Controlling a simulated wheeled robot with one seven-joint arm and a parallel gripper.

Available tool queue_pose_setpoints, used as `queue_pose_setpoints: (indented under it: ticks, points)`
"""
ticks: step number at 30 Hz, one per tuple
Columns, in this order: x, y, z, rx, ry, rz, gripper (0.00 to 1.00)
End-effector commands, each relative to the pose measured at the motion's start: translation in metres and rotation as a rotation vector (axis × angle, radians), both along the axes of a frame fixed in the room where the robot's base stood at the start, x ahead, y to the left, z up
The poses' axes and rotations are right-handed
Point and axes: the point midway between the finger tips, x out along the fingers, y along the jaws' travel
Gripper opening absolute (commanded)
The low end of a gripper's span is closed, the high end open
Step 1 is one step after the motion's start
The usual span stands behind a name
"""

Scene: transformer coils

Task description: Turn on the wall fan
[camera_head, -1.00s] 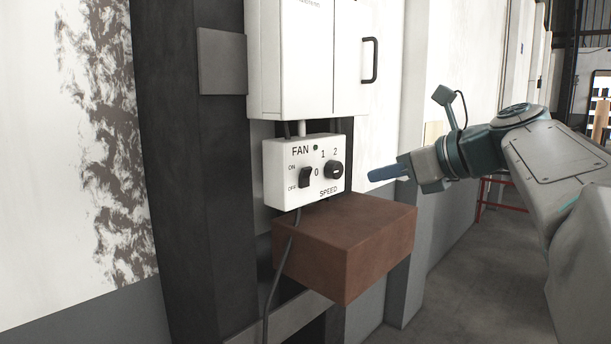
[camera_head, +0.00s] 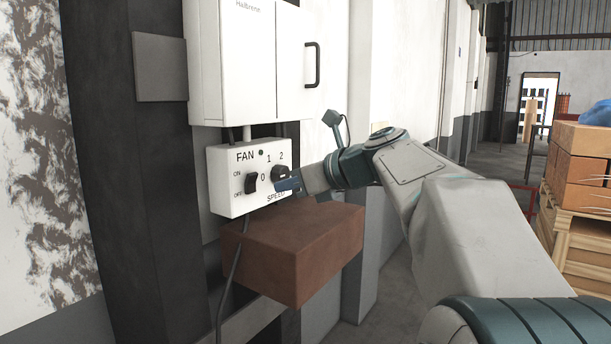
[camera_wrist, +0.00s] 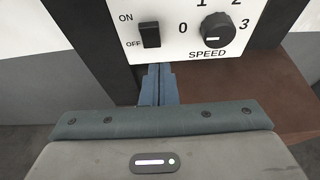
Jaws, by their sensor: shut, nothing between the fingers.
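The fan control box (camera_head: 232,198) is white, labelled FAN, and hangs on a dark post. It carries a black ON/OFF rocker switch (camera_head: 251,182) at left and a black round SPEED knob (camera_head: 279,173) at right. In the wrist view the switch (camera_wrist: 150,35) and the knob (camera_wrist: 216,31) both show clearly, with the fingertips just below the box's lower edge. My gripper (camera_head: 289,184) is shut and empty. In the head view its blue fingers overlap the box's right part, just below the knob. I cannot tell whether they touch the box.
A brown block (camera_head: 290,252) juts out right under the box and my gripper. A white cabinet (camera_head: 235,75) with a black handle is above. A cable (camera_head: 233,275) hangs from the box. Crates on a pallet (camera_head: 582,190) stand at the far right.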

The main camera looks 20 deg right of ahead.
Motion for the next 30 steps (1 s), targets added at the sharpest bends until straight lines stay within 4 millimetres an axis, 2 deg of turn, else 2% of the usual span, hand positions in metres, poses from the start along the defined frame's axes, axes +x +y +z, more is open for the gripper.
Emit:
queue_pose_setpoints:
  ticks: [1,3,9,23,30]
  points:
    - [0.007,0.006,-0.003,0.001,0.002,0.002,0.0]
    - [0.016,0.012,0.006,-0.001,0.0,0.001,0.0]
    - [0.031,0.022,0.013,-0.001,0.001,-0.001,0.0]
    - [0.034,0.025,0.014,-0.001,0.001,-0.001,0.0]
    - [0.039,0.029,0.024,0.0,0.001,0.001,0.0]
